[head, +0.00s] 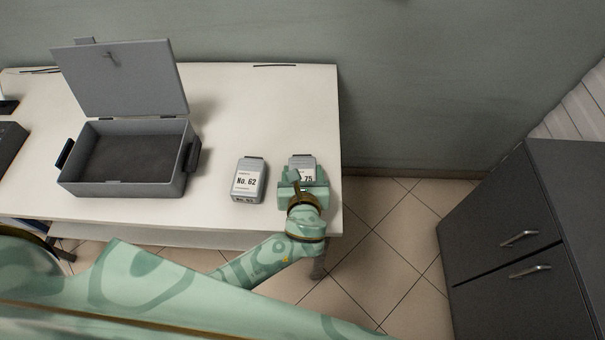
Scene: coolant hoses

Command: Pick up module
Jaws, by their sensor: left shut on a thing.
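A grey module with a white label reading 75 (302,165) is at the right end of the white table, partly hidden by my gripper. My left gripper (302,184) is shut on this module from its near side. I cannot tell whether the module is lifted or rests on the table. A second grey module labelled No. 62 (248,181) lies on the table just left of it, apart from my gripper. My right gripper is not in view.
An open grey case (122,190) with its lid raised stands on the left of the white table (240,105). A dark object (10,142) sits at the far left. A dark cabinet (530,220) stands at the right, with tiled floor between.

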